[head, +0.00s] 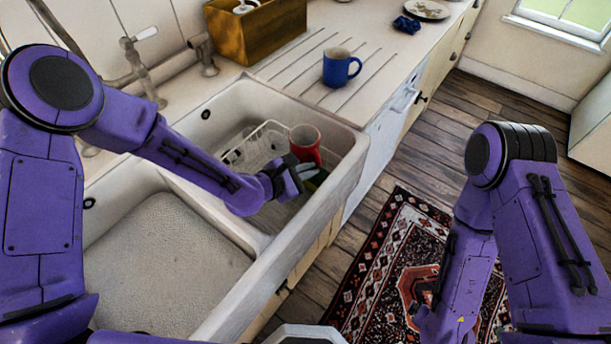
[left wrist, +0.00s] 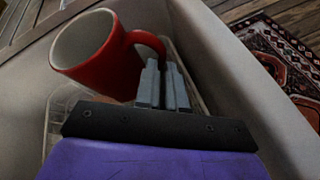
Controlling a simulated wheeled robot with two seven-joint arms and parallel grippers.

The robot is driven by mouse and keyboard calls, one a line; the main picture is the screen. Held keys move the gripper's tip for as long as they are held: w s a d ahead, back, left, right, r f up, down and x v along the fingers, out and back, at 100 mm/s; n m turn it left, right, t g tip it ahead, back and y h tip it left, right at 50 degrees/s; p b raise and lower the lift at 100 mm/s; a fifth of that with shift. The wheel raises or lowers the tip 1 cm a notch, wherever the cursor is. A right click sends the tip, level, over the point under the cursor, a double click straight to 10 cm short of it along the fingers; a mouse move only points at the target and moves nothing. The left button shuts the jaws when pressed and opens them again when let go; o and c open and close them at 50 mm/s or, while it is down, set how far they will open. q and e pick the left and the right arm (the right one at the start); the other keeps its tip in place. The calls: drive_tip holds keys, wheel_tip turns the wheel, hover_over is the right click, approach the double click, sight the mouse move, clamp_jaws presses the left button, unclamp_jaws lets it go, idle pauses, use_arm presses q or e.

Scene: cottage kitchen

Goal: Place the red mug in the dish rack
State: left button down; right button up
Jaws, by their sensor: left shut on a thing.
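The red mug (head: 305,144) is inside the far sink basin, at its right end, by the white wire dish rack (head: 254,146). In the left wrist view the red mug (left wrist: 108,62) is tilted, its open mouth toward the upper left, and its handle reaches to my fingers. My left gripper (head: 303,172) is shut on the mug's handle; its fingers also show in the left wrist view (left wrist: 163,86). The mug hides part of the rack, and I cannot tell whether the two touch. My right gripper (head: 420,310) hangs low over the rug; its fingers are unclear.
A blue mug (head: 337,67) stands on the grooved drainboard beyond the sink. A wooden box (head: 257,33) is at the back. The sink's front wall (head: 335,180) rises close to my left gripper. The near basin (head: 172,265) is empty. A plate (head: 426,9) lies far along the counter.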

use_arm(q)
drive_tip(key=shift+w+a+f, duration=0.15)
drive_tip(key=shift+w+f, duration=0.1)
drive_tip(key=shift+f, duration=0.1)
wheel_tip(320, 180, down, 3)
drive_tip(key=shift+w+f+p, duration=0.1)
drive_tip(key=shift+f+p, duration=0.05)
drive_tip(key=shift+p, duration=0.35)
